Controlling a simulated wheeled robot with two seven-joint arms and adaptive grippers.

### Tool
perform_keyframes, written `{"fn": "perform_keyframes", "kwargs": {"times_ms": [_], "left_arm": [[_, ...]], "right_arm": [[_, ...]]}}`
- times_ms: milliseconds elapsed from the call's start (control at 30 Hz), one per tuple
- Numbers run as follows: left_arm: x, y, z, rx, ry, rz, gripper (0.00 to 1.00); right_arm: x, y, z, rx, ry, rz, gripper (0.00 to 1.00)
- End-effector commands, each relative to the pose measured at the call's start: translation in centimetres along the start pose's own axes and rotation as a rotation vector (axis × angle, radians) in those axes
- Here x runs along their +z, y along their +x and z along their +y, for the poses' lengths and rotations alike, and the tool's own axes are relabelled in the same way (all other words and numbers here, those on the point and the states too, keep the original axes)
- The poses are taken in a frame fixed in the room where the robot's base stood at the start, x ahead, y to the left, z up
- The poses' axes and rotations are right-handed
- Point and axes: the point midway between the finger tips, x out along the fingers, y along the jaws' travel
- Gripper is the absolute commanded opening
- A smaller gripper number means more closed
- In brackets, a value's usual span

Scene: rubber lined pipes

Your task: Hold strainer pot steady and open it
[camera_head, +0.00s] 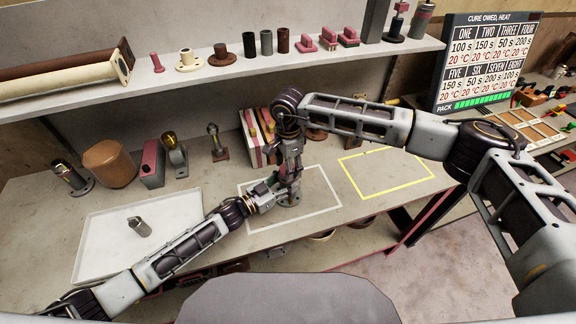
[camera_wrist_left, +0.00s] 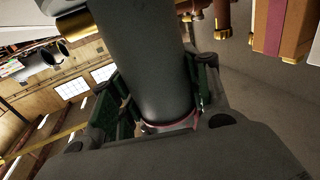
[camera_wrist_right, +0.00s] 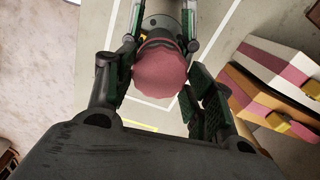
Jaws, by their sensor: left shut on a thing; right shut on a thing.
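The strainer pot (camera_head: 289,198) stands upright inside the white outlined rectangle on the bench, mostly hidden by my grippers. Its dark grey cylinder (camera_wrist_left: 145,60) fills the left wrist view, with a reddish ring at one end. Its round pink cap with a scalloped rim (camera_wrist_right: 160,72) shows in the right wrist view. My left gripper (camera_head: 277,188) comes in from the left and is shut on the pot's body, with its green-padded fingers on both sides. My right gripper (camera_head: 291,152) reaches down from above and is shut on the pink cap.
A white tray (camera_head: 100,262) on the left holds a small metal cylinder (camera_head: 139,227). Striped blocks (camera_head: 250,138) stand close behind my right gripper. The yellow outlined rectangle (camera_head: 388,174) at right is empty. A shelf (camera_head: 200,76) with several parts runs above the bench.

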Motion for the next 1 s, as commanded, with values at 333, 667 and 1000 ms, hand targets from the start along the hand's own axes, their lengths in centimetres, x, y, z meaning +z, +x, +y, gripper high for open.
{"fn": "perform_keyframes", "kwargs": {"times_ms": [333,667,1000], "left_arm": [[0.05,0.00,-0.01,-0.001,0.000,-0.001,0.00],[0.04,0.01,-0.01,-0.001,0.000,-0.001,0.00],[0.04,0.01,-0.01,-0.001,0.000,-0.001,0.00]], "right_arm": [[0.07,0.00,0.02,0.000,0.001,-0.001,0.25],[0.09,-0.19,0.02,0.000,0.001,-0.001,0.25],[0.07,-0.91,0.01,0.000,0.002,-0.001,0.25]]}}
